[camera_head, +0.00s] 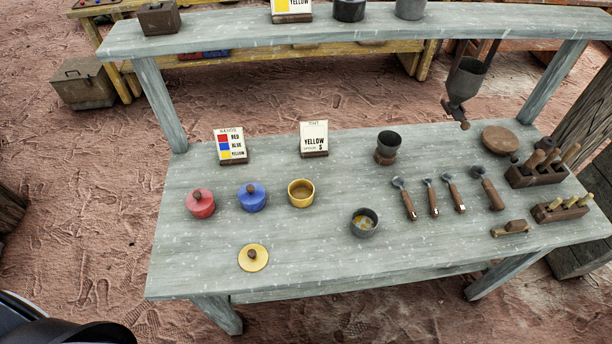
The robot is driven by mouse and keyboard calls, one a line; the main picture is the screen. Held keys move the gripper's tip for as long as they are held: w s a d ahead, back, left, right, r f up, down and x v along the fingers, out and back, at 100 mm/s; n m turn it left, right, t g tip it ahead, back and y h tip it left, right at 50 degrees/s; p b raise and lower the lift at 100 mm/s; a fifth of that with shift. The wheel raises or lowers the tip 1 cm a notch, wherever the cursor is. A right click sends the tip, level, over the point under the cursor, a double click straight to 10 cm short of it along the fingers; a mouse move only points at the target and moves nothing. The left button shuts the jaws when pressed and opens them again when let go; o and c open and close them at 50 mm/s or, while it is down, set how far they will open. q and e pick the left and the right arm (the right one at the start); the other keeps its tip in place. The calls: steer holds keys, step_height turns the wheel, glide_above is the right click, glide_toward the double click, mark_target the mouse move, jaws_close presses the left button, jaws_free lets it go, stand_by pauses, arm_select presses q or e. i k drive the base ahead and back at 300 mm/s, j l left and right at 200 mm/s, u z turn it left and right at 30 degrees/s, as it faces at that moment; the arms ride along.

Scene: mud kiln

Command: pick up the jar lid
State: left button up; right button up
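A yellow jar lid (253,258) with a dark brown knob lies flat on the table near its front left edge. A yellow jar (300,193) stands open behind it and to the right. A red jar (201,204) and a blue jar (252,198) stand left of the yellow jar, both with lids on and brown knobs on top. Neither of my grippers shows in the head view.
The grey wooden table (310,250) has free room around the yellow lid. A dark bowl (364,222), several scoops (432,197) and tool blocks (560,210) stand to the right. Sign cards (230,145) and a raised shelf (330,28) are behind.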

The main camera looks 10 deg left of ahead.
mark_target(252, 258)
steer(key=u, duration=0.95)
steer(key=k+l+u, duration=0.25)
steer(key=i+j, duration=0.05)
steer(key=i, duration=0.05)
